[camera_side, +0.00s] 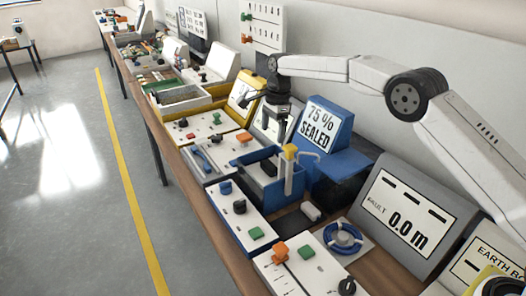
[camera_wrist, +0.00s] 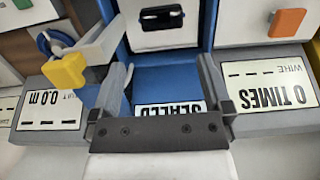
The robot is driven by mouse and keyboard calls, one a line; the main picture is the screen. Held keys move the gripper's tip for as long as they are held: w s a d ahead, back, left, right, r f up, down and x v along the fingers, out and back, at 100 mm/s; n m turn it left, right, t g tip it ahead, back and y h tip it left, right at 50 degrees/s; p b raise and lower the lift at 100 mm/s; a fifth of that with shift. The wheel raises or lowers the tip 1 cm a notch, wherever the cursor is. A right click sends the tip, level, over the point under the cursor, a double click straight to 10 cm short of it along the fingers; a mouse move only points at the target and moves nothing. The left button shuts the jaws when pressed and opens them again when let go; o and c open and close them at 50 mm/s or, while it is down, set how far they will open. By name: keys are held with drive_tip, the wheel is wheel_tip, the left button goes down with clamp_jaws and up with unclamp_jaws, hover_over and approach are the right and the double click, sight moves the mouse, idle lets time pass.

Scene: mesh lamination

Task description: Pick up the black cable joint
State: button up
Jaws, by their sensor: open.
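In the wrist view a black rounded piece (camera_wrist: 161,18), which looks like the cable joint, lies on a white surface with blue sides at the top edge. It is beyond the fingertips and not between them. My gripper (camera_wrist: 165,72) is open, and nothing shows held in it. In the side view my gripper (camera_side: 277,137) points down above the blue tray (camera_side: 256,189) in front of the "75% SEALED" sign (camera_side: 318,126). A dark piece shows in that tray, partly hidden. I cannot tell whether it is the same piece.
A grey post with a yellow top (camera_side: 289,150) stands beside the blue tray; the yellow top (camera_wrist: 65,72) is close to one finger in the wrist view. A blue cable coil (camera_side: 343,237) and the "0.0 m" display (camera_side: 405,211) stand to the right. Several panels crowd the bench.

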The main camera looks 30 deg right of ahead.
hover_over(269, 165)
drive_tip(key=d, duration=0.1)
wheel_tip(269, 165, down, 4)
drive_tip(key=shift+f, duration=0.1)
drive_tip(key=shift+a+f, duration=0.1)
drive_tip(key=shift+f, duration=1.15)
drive_tip(key=shift+f, duration=0.1)
drive_tip(key=shift+a+f, duration=0.15)
drive_tip(key=shift+f, duration=1.1)
drive_tip(key=shift+a+f, duration=0.1)
drive_tip(key=shift+f, duration=1.15)
drive_tip(key=shift+c, duration=0.2)
drive_tip(key=c, duration=0.9)
drive_tip(key=shift+r, duration=0.1)
